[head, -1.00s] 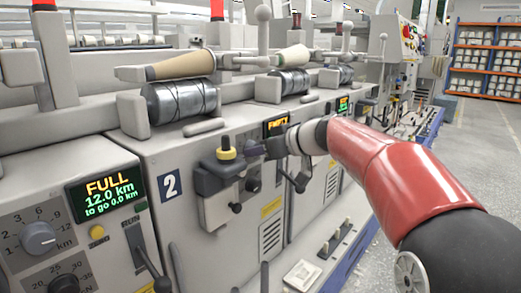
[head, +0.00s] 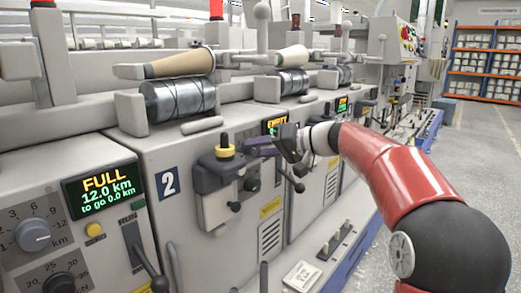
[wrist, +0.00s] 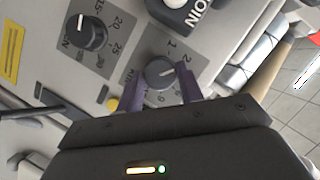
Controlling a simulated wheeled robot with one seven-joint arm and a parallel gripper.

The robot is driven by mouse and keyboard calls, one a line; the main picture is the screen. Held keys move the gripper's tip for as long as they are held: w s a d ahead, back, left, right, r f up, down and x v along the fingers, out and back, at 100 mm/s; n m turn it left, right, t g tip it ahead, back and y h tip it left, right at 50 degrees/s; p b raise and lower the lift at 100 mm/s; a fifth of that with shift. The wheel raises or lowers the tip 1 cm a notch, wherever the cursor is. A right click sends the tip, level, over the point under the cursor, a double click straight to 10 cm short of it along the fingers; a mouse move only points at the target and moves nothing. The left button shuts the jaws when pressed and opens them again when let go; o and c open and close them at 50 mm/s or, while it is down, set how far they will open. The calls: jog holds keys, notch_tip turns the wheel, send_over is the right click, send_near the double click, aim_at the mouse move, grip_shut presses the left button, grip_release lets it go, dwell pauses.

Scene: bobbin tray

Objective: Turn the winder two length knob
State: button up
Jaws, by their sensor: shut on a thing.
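The length knob (wrist: 160,72) is round and grey with a pale pointer line, on a dark numbered dial in the wrist view. My gripper (wrist: 160,88) has its two purple fingers on either side of this knob, shut on it. In the head view my gripper (head: 256,148) is at the machine front, right of the "2" label (head: 168,182) and just below a partly covered orange-lit display (head: 274,124). The gripped knob is hidden there by the gripper and the parts in front.
A black knob (wrist: 86,32) on another dial and a yellow button (wrist: 112,103) are close by. The joining unit with a yellow collar (head: 225,151) sticks out left of my gripper. Another winder's display (head: 103,188) reads FULL. Open floor lies right.

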jog(key=m+y, duration=0.1)
jog(key=m, duration=0.1)
jog(key=m+y, duration=0.1)
jog(key=m, duration=0.1)
jog(key=m+y+b, duration=0.1)
jog(key=m, duration=0.1)
jog(key=shift+w+d+f+g, duration=0.1)
jog(key=shift+f+g, duration=0.15)
jog(key=shift+g, duration=0.05)
jog(key=m+y, duration=0.1)
jog(key=m, duration=0.2)
jog(key=shift+f, duration=0.15)
jog(key=shift+m+t+y+b, duration=0.5)
jog(key=shift+m+t+y, duration=0.15)
jog(key=shift+m, duration=1.45)
jog(key=shift+t, duration=0.25)
jog(key=o, duration=1)
jog(key=shift+f, duration=0.1)
